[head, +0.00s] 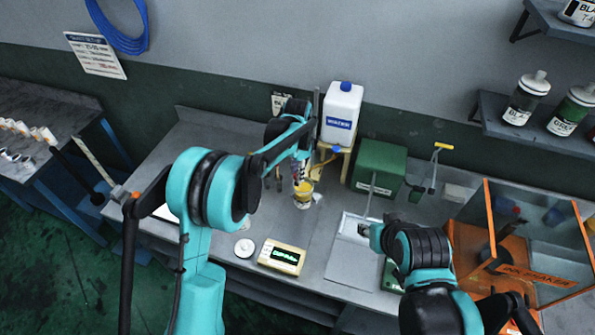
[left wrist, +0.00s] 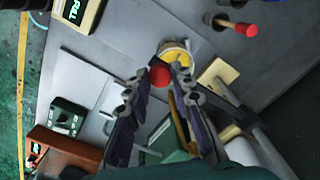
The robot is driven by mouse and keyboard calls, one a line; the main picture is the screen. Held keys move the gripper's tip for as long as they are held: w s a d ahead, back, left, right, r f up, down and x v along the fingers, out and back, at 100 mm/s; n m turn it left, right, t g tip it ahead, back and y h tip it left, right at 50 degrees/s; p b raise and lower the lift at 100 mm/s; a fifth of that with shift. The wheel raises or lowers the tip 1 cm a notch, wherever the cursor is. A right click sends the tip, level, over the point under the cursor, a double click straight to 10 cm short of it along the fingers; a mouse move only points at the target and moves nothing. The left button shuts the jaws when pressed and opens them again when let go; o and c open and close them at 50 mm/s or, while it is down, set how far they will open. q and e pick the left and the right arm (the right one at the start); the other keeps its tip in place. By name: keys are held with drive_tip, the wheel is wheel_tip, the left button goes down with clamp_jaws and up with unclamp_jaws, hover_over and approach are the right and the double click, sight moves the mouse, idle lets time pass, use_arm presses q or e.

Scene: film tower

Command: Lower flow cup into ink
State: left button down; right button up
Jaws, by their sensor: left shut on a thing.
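The ink is a yellow surface in a round pale container (head: 303,196) on the bench; it also shows in the left wrist view (left wrist: 183,55). My left gripper (head: 300,172) is over this container. In the left wrist view its fingertips (left wrist: 158,77) are closed on a red ball-shaped knob (left wrist: 160,75), taken to be the flow cup's handle. The knob lines up with the container's near rim. The cup body is hidden, so I cannot tell whether it touches the ink. My right gripper (head: 364,229) is small and partly hidden by its arm, over a pale sheet.
A white water jug (head: 341,112) on a stand and a green box (head: 380,167) stand behind. A yellow device with a display (head: 283,257) and a white disc (head: 244,248) lie in front. An orange-framed clear enclosure (head: 530,273) stands at the right.

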use_arm(q)
drive_tip(key=shift+s+f, duration=0.1)
drive_tip(key=shift+f, duration=0.05)
drive_tip(key=c, duration=1.5)
unclamp_jaws()
drive_tip(key=shift+o, duration=1)
wheel_tip(320, 180, up, 12)
